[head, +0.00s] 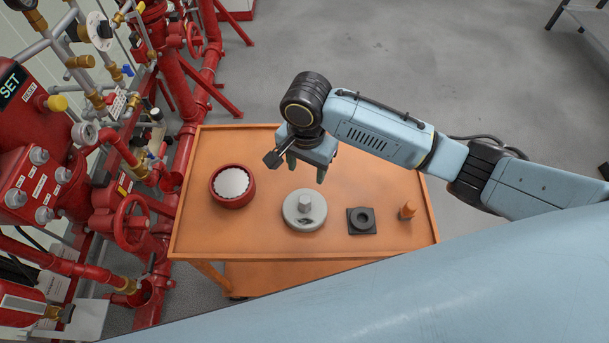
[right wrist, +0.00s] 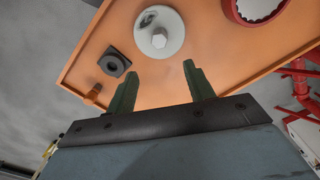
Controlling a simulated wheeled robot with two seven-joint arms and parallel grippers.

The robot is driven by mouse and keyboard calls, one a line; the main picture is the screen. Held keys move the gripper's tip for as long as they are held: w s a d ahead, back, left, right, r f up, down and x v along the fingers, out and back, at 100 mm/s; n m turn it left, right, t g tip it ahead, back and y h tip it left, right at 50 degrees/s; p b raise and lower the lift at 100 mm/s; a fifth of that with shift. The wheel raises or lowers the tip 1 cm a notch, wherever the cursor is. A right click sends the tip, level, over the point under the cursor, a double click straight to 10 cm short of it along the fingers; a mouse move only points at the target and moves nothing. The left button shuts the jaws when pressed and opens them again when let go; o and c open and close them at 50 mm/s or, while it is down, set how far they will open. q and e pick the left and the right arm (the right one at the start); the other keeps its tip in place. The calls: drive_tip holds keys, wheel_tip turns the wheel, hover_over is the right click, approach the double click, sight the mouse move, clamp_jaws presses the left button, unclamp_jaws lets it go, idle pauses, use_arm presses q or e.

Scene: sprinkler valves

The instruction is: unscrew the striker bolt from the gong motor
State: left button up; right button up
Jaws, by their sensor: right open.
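The gong motor (head: 292,218) is a pale grey disc lying on the orange cart, and it also shows in the right wrist view (right wrist: 168,19). The striker bolt (head: 305,201) is a grey hex-headed piece standing upright at the disc's middle; its head shows in the right wrist view (right wrist: 159,41). My right gripper (head: 306,172) is open and empty, above the cart and behind the motor in the head view. Its two green fingers show apart in the right wrist view (right wrist: 158,85), with the bolt beyond them and untouched. My left gripper is not seen.
On the orange cart (head: 262,247) are a red ring-shaped housing (head: 232,203) with a white inside, a black square part (head: 362,221) with a round collar, and a small orange-brown piece (head: 407,210). Red pipes and valves (head: 130,222) stand close along the left.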

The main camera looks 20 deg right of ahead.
hover_over(306, 197)
wheel_tip(306, 197, down, 5)
drive_tip(key=shift+f, duration=0.15)
wheel_tip(306, 197, down, 7)
drive_tip(key=shift+r+b, duration=0.2)
drive_tip(key=shift+b, duration=0.4)
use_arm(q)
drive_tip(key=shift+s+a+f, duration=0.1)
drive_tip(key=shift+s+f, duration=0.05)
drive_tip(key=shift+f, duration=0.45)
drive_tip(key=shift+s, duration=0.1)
use_arm(e)
drive_tip(key=shift+c, duration=0.3)
